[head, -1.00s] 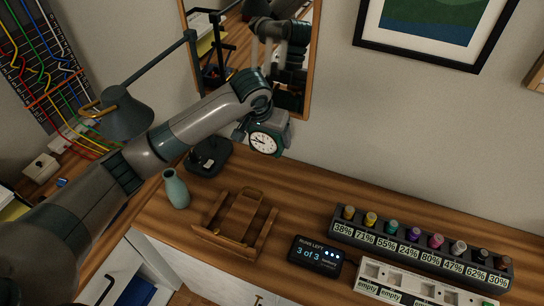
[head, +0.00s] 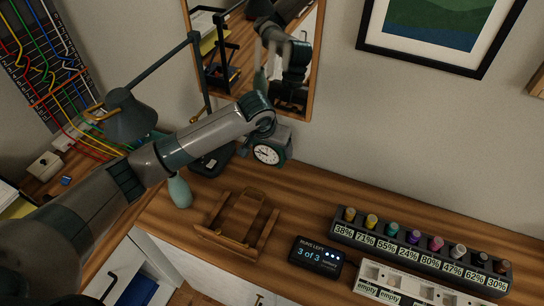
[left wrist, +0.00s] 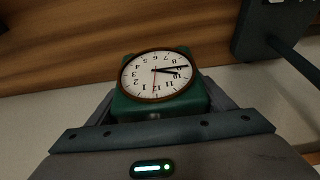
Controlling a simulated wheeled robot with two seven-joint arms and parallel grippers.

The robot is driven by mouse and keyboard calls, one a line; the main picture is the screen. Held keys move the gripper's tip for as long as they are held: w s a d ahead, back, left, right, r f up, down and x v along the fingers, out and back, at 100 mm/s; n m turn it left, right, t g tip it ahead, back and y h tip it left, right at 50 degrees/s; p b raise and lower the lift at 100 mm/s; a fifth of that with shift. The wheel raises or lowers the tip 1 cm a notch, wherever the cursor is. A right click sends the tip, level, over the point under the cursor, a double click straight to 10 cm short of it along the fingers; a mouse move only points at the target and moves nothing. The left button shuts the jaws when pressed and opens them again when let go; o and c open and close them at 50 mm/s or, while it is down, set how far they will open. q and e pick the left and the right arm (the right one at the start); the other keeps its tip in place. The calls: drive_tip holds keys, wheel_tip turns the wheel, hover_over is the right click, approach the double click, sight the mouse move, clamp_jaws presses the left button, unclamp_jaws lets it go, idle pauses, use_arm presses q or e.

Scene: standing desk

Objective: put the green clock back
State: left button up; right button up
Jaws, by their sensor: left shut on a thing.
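The green clock (head: 267,154) has a round white face with a dark rim and shows at the back of the desk, below the mirror. My left gripper (head: 272,138) is shut on it. In the left wrist view the green clock (left wrist: 157,78) sits between the fingers, its face upside down in that picture. Whether its base touches the desk is hard to tell. My right gripper is in neither view.
A teal vase (head: 179,191) and a wooden stand (head: 240,222) are in front. A lamp (head: 130,118) rises at the left. A display (head: 316,257) and a rack of labelled bottles (head: 420,252) are to the right. Bare desk lies right of the clock.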

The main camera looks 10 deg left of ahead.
sight(272, 158)
use_arm(q)
drive_tip(key=shift+f, duration=0.35)
drive_tip(key=shift+f+p, duration=0.4)
drive_tip(key=shift+f, duration=1.5)
drive_tip(key=o, duration=1.4)
drive_tip(key=shift+f, duration=0.1)
